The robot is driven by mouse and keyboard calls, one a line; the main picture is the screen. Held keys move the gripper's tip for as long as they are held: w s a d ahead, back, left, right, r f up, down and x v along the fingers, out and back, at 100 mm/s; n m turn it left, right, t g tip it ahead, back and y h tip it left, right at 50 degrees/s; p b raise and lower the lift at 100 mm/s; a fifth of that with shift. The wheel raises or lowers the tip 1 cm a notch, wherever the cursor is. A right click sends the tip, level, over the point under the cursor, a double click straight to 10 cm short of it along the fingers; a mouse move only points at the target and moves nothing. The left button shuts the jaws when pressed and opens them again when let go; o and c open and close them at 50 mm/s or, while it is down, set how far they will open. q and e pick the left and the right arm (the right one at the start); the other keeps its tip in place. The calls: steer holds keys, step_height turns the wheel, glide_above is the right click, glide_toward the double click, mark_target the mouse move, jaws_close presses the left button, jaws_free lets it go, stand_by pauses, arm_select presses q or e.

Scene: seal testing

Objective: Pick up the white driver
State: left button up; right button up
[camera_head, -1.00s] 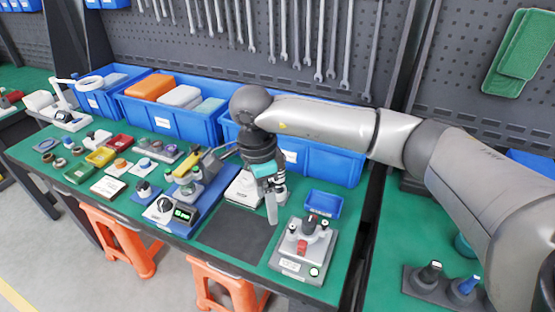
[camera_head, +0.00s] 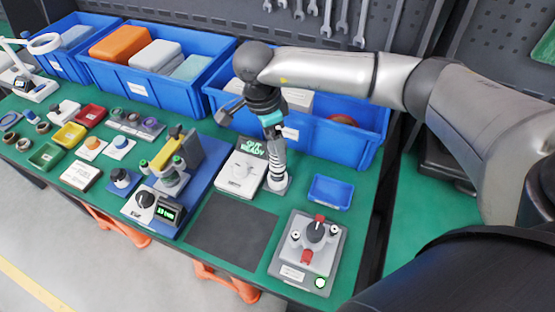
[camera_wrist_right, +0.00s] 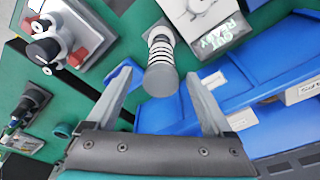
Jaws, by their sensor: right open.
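The white driver (camera_head: 277,168), a pale ribbed cylinder with dark rings, stands on the green bench right of the white device. In the right wrist view the driver (camera_wrist_right: 160,52) points its round grey end at the camera. My right gripper (camera_head: 275,143) is above it, pointing down. In the wrist view the right gripper (camera_wrist_right: 160,80) is open, with a finger on each side of the driver's end and gaps between; how deep the driver sits between them I cannot tell. My left gripper is not in view.
The white device (camera_head: 240,172) reading "CUT READY" stands close left of the driver. A small blue tray (camera_head: 331,192) and a grey control panel (camera_head: 309,252) lie to the right. Blue bins (camera_head: 355,140) line the back. A dark mat (camera_head: 231,232) lies bare in front.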

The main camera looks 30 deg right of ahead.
mark_target(278, 165)
steer(key=f, duration=0.2)
steer(key=d+f, duration=0.1)
steer(key=f, duration=0.5)
steer(key=shift+d+f, duration=0.2)
steer(key=shift+w+r, duration=0.1)
jaws_close()
stand_by(0.4)
